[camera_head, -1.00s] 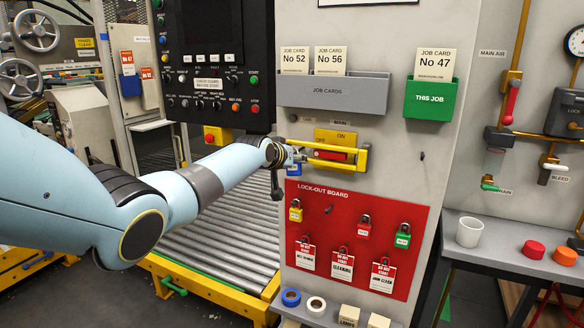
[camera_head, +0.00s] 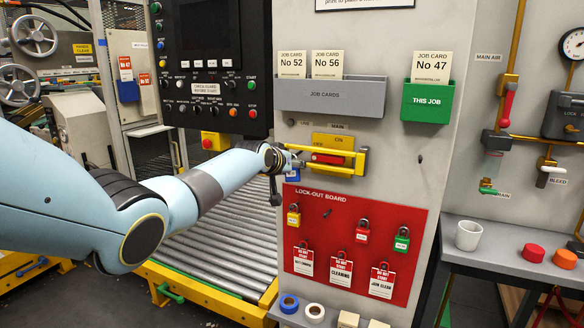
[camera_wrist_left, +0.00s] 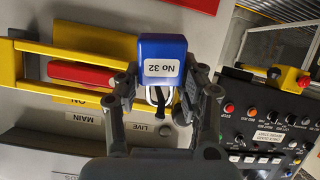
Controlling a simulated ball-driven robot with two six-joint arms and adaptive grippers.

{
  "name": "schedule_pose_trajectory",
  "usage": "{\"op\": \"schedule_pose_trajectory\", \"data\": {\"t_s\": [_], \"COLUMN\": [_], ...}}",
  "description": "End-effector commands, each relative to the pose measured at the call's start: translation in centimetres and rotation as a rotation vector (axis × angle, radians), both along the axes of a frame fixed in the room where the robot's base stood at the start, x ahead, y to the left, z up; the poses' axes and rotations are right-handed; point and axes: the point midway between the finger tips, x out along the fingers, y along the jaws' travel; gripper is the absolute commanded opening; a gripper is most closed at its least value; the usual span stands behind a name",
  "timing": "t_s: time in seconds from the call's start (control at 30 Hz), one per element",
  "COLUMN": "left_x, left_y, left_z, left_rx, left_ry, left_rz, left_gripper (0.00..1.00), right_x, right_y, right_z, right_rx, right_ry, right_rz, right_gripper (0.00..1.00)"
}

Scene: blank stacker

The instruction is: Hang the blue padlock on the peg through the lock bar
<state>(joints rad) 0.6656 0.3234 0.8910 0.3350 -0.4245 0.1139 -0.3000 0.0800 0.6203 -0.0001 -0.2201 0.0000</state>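The blue padlock (camera_wrist_left: 162,48), labelled No 32, sits between the fingers of my left gripper (camera_wrist_left: 162,78) in the left wrist view, which shows things upside down. The fingers are closed on its sides. Its metal shackle is on the upper side of its body. The yellow lock bar (camera_wrist_left: 95,50) with the red handle (camera_wrist_left: 80,74) lies right beside the padlock. A dark part shows inside the shackle; I cannot tell whether it is the peg. In the head view, my left gripper (camera_head: 286,160) is at the left end of the lock bar (camera_head: 345,171), with the padlock (camera_head: 292,176) partly hidden.
The red lock-out board (camera_head: 330,222) below holds yellow, red and green padlocks and several tags. Job card holders (camera_head: 330,97) are above. The control panel (camera_head: 215,65) is left of the gripper. A grey shelf with a white cup (camera_head: 468,235) is at the right.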

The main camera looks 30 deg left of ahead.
Motion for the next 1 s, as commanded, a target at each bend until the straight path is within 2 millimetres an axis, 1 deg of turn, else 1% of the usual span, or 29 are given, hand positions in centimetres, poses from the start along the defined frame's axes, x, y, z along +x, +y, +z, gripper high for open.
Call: {"op": "schedule_pose_trajectory", "data": {"t_s": [0.03,0.17,0.43,0.57,0.67,0.77,1.0], "left_x": [0.0,0.0,-0.1,-0.5,-1.4,-2.6,-6.7], "left_y": [0.0,0.0,0.0,0.0,-0.1,-0.4,-1.0], "left_z": [0.0,0.0,-0.1,0.1,0.4,1.1,2.9], "left_rx": [0.0,0.0,0.0,0.0,0.002,0.005,0.004], "left_ry": [-0.001,0.0,0.001,0.002,0.001,0.0,0.0], "left_rz": [0.0,0.0,0.0,-0.001,-0.001,-0.002,-0.001], "left_gripper": [0.46,0.63,0.63,0.63,0.63,0.63,0.63], "right_x": [0.0,0.0,0.0,0.0,0.0,0.0,0.0], "right_y": [0.0,0.0,-0.1,-0.1,-0.1,0.0,0.0], "right_z": [0.0,0.0,0.0,0.0,0.0,0.0,0.0], "right_rx": [0.0,0.0,-0.001,-0.001,-0.001,0.0,0.0], "right_ry": [0.0,0.0,0.0,0.0,0.0,0.0,0.0], "right_rz": [0.0,0.0,0.0,0.0,0.0,0.0,0.0], "right_gripper": [1.0,1.0,1.0,1.0,1.0,1.0,1.0]}}
